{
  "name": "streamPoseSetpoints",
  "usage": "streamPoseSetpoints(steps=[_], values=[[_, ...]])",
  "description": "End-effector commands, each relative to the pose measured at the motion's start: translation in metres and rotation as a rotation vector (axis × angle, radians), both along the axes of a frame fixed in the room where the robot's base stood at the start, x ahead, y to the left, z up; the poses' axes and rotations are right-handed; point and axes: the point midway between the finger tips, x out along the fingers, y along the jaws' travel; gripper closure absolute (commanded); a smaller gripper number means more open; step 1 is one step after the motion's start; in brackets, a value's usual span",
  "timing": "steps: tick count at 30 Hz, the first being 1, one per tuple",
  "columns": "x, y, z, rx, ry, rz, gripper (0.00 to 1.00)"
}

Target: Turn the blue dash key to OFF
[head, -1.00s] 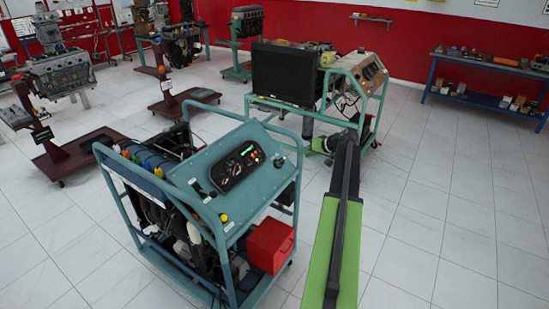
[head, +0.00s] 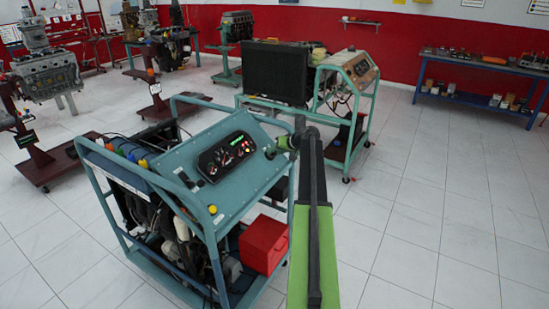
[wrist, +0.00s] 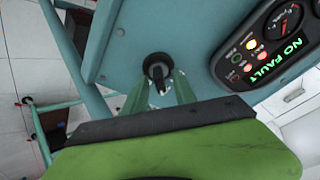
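The blue trainer's dash panel (head: 222,181) slopes toward me in the head view. Its black round key switch (wrist: 157,67) shows in the wrist view, near the panel's edge and just past my fingertips. The key's OFF and ON marks cannot be read. My gripper (wrist: 161,82) has two green fingers, set apart, one on either side of the lower part of the switch. I see no clear contact. In the head view my gripper (head: 282,145) is at the panel's upper right corner, and the key there is small and partly covered.
The gauge cluster (wrist: 270,45) beside the switch shows a green "NO FAULT" display and lit lamps. A blue tube frame (head: 215,235) surrounds the panel. A red box (head: 264,245) sits low in it. Another trainer (head: 345,80) stands behind. Floor at right is clear.

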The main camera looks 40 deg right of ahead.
Motion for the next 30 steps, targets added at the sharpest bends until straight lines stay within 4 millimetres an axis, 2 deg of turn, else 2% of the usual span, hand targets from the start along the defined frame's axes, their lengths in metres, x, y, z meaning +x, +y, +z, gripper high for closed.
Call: streamPoseSetpoints(steps=[10,15,18,21,30], values=[[0.0043,0.0008,-0.0023,0.001,-0.001,0.001,0.69],[0.0044,0.0011,-0.0023,0.001,-0.001,0.001,0.91],[0.0045,0.0012,-0.0023,0.0,0.0,0.002,1.0],[0.0077,-0.0042,-0.0023,0.001,0.0,0.004,1.0],[0.0048,0.0005,-0.0023,-0.033,-0.01,0.039,1.0]])
